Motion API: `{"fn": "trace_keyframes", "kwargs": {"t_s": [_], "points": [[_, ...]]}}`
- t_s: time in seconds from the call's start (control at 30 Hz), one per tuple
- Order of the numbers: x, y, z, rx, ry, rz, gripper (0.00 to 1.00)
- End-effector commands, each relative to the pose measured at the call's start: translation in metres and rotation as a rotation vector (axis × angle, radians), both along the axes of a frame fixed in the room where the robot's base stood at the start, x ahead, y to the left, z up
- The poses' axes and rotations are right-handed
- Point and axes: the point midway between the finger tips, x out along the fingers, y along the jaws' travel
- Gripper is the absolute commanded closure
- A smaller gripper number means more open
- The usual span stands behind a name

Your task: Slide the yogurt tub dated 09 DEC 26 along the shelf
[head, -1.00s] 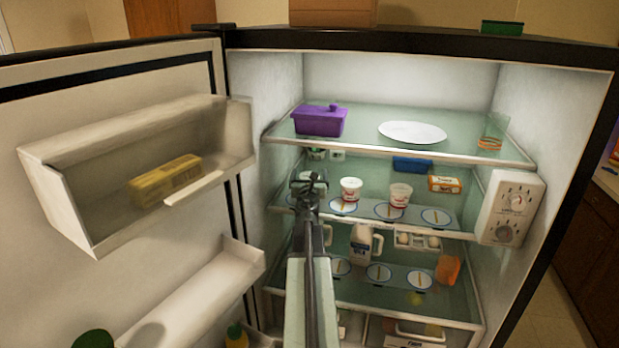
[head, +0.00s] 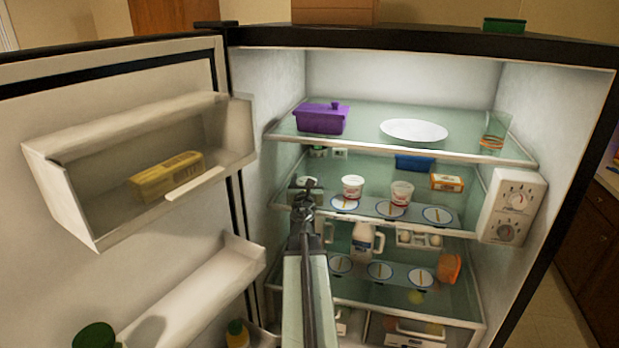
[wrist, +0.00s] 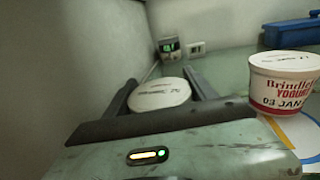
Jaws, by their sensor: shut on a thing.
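My gripper (head: 305,192) is at the left end of the middle fridge shelf (head: 465,228). In the wrist view my gripper (wrist: 168,100) has a finger on each side of a white-lidded tub (wrist: 159,94) and is shut on it. This tub's front is hidden, and its lid print is too small to read, so I cannot tell its date. To its right stands a white and red yogurt tub (wrist: 284,84) marked 03 JAN; it shows in the head view too (head: 353,187). Another tub (head: 402,192) stands farther right; its date is unreadable.
Round blue-rimmed markers (head: 437,215) lie along the shelf front. An orange box (head: 446,182) and a blue container (head: 413,163) stand behind. The fridge's left wall (wrist: 60,60) is close to my gripper. The upper shelf (head: 460,149) hangs above.

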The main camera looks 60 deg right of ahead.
Motion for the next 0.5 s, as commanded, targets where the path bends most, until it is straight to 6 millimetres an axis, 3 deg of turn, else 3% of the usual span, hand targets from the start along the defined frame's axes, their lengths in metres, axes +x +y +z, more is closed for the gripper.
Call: {"fn": "trace_keyframes", "kwargs": {"t_s": [0.13, 0.43, 0.47, 0.5], "points": [[-0.0026, 0.0120, 0.0000, 0.000, 0.000, 0.000, 0.83], [-0.0026, 0.0132, 0.0001, 0.000, 0.000, 0.000, 0.83], [-0.0025, 0.0132, 0.0001, 0.000, 0.000, 0.000, 0.29], [-0.0024, 0.0133, 0.0001, 0.000, 0.000, 0.000, 0.18]]}}
